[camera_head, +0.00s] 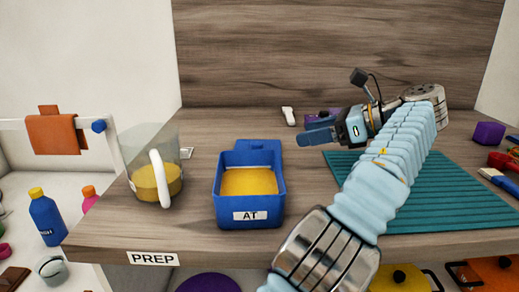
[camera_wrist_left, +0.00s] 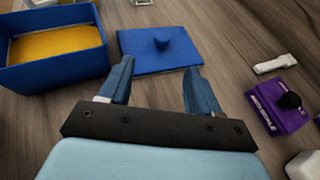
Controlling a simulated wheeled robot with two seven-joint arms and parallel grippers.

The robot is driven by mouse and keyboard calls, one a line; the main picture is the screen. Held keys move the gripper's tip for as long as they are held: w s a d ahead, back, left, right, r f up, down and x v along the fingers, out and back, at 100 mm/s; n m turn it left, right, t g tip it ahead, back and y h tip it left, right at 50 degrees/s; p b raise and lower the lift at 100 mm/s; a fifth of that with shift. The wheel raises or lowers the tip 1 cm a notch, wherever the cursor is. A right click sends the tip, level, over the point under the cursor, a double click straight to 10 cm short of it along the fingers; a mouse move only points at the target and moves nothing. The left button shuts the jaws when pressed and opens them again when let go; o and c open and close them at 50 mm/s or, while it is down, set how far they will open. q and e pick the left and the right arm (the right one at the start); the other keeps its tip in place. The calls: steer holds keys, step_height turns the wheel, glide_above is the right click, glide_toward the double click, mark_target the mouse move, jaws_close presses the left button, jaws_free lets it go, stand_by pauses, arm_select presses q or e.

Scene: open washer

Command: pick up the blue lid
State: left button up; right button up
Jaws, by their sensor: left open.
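The blue lid (camera_wrist_left: 140,55) is a flat square plate with a round knob on top. It lies on the wooden table beside the blue bin (camera_wrist_left: 85,72) in the left wrist view. In the head view the lid (camera_head: 258,145) shows just behind the blue bin (camera_head: 228,205), partly hidden by it. My left gripper (camera_head: 318,133) is open and empty, to the right of the lid and pointing left. In the left wrist view the fingers (camera_wrist_left: 159,68) are apart, with the lid beyond and between their tips. My right gripper is not in view.
The bin holds yellow contents. A clear jug (camera_head: 170,182) with a white handle stands left of it. A purple box (camera_wrist_left: 275,108) and a small white item (camera_wrist_left: 272,65) lie near the gripper. A teal mat (camera_head: 440,205) lies to the right. Bare wood surrounds the lid.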

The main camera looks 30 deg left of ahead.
arm_select(q)
glide_toward(258, 143)
steer(key=x, duration=0.2)
steer(key=shift+s+a+f, duration=0.2)
steer(key=shift+a, duration=0.05)
steer(key=x, duration=0.5)
steer(key=shift+w+a, duration=0.25)
steer(key=c, duration=1.1)
